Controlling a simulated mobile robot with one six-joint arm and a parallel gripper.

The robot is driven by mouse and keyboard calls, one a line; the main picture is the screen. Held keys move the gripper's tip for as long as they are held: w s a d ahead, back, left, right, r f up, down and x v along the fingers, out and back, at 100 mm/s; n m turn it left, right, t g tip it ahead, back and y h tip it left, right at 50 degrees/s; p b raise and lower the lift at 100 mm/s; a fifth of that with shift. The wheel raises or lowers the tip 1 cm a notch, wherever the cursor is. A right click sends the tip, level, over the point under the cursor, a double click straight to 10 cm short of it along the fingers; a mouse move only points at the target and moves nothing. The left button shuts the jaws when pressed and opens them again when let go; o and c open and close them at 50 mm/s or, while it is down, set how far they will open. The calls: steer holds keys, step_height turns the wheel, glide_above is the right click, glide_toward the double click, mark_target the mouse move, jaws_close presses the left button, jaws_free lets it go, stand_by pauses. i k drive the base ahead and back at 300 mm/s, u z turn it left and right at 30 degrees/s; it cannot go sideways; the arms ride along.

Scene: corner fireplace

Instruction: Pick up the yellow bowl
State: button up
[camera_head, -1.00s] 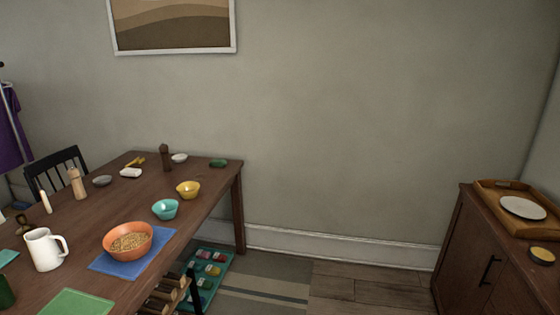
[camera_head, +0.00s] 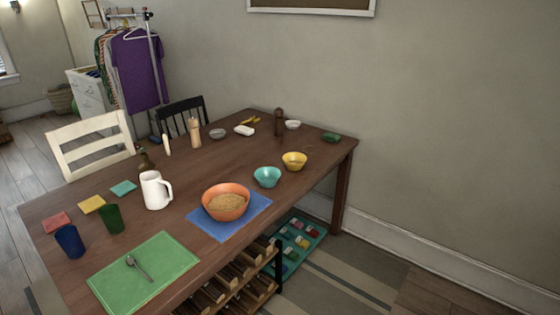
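The yellow bowl (camera_head: 294,162) stands upright on the brown wooden table (camera_head: 190,182), near its right edge toward the far end. A teal bowl (camera_head: 267,177) stands just to its left and nearer to me, with a small gap. My gripper does not show in this view.
An orange bowl (camera_head: 226,203) with contents sits on a blue mat (camera_head: 256,209). A white pitcher (camera_head: 155,191), cups and a green mat (camera_head: 150,282) are on the near table. A rack (camera_head: 225,292) is below the right edge.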

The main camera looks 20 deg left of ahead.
mark_target(292, 156)
steer(key=u, duration=0.5)
steer(key=i, duration=0.5)
steer(key=u, duration=0.85)
steer(key=i, duration=0.65)
steer(key=u, duration=0.35)
